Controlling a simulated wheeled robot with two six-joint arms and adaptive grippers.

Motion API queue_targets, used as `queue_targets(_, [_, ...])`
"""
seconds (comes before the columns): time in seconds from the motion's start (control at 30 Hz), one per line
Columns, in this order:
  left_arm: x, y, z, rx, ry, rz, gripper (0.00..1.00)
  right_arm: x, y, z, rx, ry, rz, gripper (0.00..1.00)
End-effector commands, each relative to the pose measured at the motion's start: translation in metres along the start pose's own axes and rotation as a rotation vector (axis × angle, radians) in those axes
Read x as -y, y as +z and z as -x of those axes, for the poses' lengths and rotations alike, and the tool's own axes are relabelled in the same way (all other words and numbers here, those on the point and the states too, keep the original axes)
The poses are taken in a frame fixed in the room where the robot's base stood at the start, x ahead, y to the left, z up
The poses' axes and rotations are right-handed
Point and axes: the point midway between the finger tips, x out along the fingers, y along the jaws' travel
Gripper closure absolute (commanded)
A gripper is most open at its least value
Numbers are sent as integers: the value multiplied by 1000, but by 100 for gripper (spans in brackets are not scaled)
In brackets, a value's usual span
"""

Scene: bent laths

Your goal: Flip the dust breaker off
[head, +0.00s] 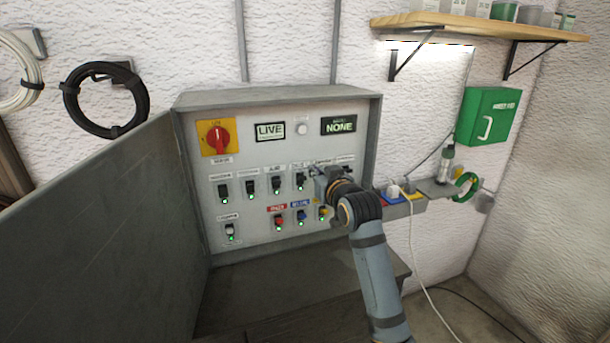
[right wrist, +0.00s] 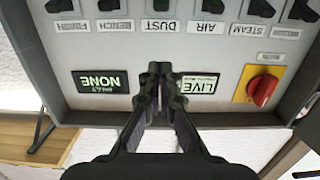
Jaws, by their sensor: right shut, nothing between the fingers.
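The dust breaker (head: 300,181) is a black toggle in the upper row of the grey panel (head: 262,235), with a green light lit below it. In the right wrist view, which is upside down, the dust breaker (right wrist: 158,8) is at the top edge, partly cut off, beside its DUST label (right wrist: 160,26). I cannot tell which way its lever points. My right gripper (head: 317,172) is shut and empty, just right of that breaker in the head view. In the wrist view its fingertips (right wrist: 160,68) lie between the two displays, apart from the lever. My left gripper is out of view.
Several similar breakers flank it, including AIR (head: 276,184); a lower row has red (head: 279,221) and blue (head: 301,216) ones. A red rotary switch (head: 218,139) and LIVE (head: 270,131) and NONE (head: 339,124) displays sit above. The open cabinet door (head: 95,240) blocks the left.

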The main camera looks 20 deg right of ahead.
Motion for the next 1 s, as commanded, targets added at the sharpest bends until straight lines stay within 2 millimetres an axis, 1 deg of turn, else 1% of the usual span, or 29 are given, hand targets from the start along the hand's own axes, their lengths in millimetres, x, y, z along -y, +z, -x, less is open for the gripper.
queue_targets(0.13, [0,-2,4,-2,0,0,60,0,-1,-5,2,0,0,100])
queue_targets(0.23, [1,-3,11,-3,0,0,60,0,-3,-18,2,0,0,100])
queue_targets(0.63, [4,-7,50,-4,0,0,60,0,-4,-102,4,0,0,100])
queue_targets(0.7, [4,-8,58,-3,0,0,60,0,12,-96,8,0,0,100])
queue_targets(0.8, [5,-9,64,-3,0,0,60,0,24,-91,4,0,0,100])
queue_targets(1.0, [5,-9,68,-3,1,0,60,0,38,-87,1,0,0,100])
